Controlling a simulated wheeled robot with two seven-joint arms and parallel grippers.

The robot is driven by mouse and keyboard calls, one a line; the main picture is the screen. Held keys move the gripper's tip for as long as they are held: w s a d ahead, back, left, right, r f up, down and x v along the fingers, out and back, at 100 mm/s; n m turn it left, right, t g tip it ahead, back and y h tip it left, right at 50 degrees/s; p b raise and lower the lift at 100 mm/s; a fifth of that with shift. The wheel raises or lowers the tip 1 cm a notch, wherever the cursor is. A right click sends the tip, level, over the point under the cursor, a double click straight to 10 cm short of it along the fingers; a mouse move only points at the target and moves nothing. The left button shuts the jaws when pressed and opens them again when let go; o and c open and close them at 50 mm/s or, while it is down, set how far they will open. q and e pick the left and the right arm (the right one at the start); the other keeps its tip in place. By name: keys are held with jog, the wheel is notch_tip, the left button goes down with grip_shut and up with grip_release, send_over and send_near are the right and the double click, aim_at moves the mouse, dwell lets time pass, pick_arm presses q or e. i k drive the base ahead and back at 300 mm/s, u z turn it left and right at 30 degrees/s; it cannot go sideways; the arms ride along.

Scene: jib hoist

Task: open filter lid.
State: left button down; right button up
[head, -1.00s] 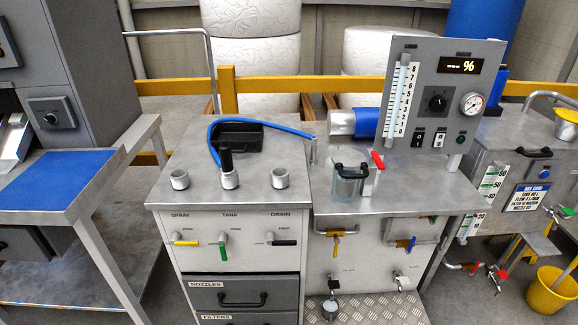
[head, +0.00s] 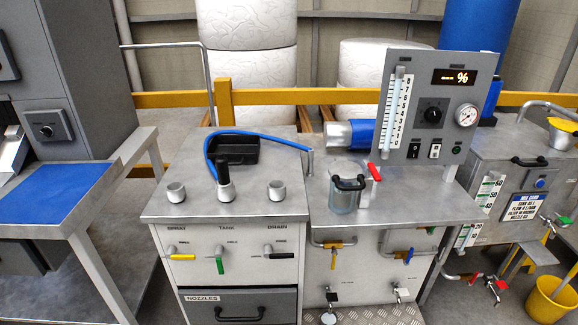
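A clear cylindrical vessel (head: 345,199) stands on the steel bench top right of centre. A dark handle (head: 350,183) lies across its top, which looks like a lid; I cannot tell whether it is closed. A small red lever (head: 374,172) is just right of the vessel. A drawer labelled NOZZLES (head: 240,307) is shut at the lower front; the FILTERS drawer is out of the picture. Neither of my grippers is in view.
A control panel (head: 440,100) rises behind the vessel. A black tray (head: 233,152), a blue hose (head: 262,135) and several metal cups stand on the left worktop (head: 205,208). Coloured valve handles line the front. A blue-topped table (head: 62,185) is at the left.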

aim_at(342, 170)
jog(key=u, duration=0.55)
jog(key=k, duration=0.75)
jog(key=z, duration=0.1)
